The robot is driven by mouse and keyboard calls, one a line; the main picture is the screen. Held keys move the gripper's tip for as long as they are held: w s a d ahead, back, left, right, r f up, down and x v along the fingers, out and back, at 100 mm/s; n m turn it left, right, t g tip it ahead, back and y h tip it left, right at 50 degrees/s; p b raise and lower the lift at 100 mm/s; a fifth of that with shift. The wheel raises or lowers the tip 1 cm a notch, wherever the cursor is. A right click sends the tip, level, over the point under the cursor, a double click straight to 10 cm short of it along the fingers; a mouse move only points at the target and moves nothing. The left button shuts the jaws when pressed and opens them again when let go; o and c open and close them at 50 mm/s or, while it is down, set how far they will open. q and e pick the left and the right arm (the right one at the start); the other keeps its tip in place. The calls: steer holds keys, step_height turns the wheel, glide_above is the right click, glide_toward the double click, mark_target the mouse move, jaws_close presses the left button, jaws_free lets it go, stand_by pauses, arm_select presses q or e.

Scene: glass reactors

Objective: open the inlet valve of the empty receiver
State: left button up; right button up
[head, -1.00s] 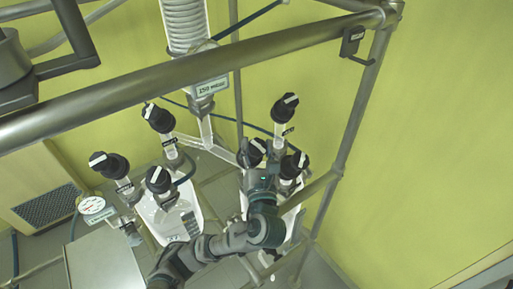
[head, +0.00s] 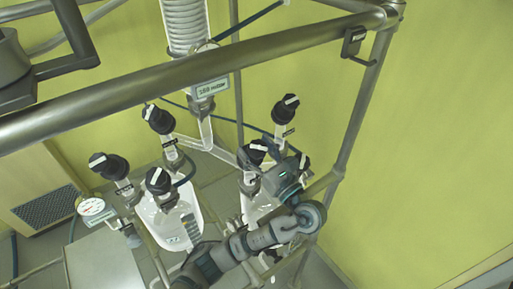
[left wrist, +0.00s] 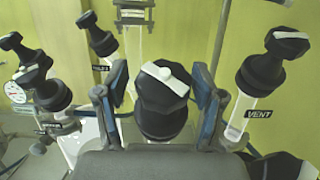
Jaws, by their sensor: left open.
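A black valve knob with a white bar (left wrist: 163,98) stands between the two blue fingers of my left gripper (left wrist: 160,84), which are apart on either side of it. I cannot tell whether they touch it. In the head view this appears to be the left front knob (head: 253,151) of the right glass receiver (head: 250,209). There my left gripper (head: 272,171) reaches toward it from the lower right and hides part of the receiver. A knob labelled VENT (left wrist: 262,62) stands to the right in the left wrist view. The right receiver's contents are unclear. My right gripper is not seen.
The left receiver (head: 160,224) carries several similar knobs (head: 159,119). A knob (head: 299,162) sits close to my gripper's right. A metal frame rail (head: 190,84) crosses in front. A gauge (head: 92,206) stands at left. The yellow wall (head: 440,140) side is clear.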

arm_select(q)
steer(key=v, duration=0.8)
steer(key=shift+p, duration=0.3)
steer(key=shift+d, duration=0.1)
